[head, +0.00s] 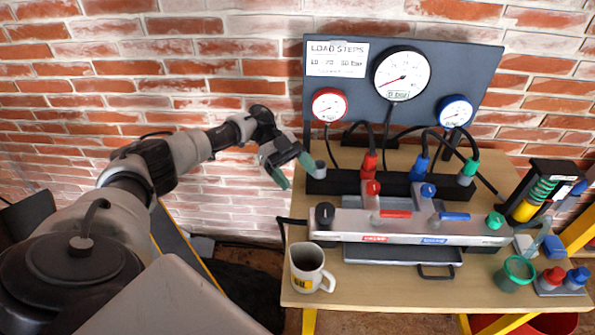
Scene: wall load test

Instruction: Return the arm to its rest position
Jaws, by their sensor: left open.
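My left arm comes in from the left, and its gripper (292,170) hangs just beyond the left edge of the wooden table (375,297), near the left end of a black block (340,182). The fingers have green pads and are apart, with nothing seen between them. One fingertip overlaps a small grey cylinder (319,170) in the picture; I cannot tell whether they touch. My right gripper is out of view.
A dark board (450,70) with several gauges stands at the back. A silver manifold (350,226) with red and blue handles crosses the table. A white mug (306,268) stands at the front left, and a green cup (514,273) at the right. A brick wall (200,60) is behind.

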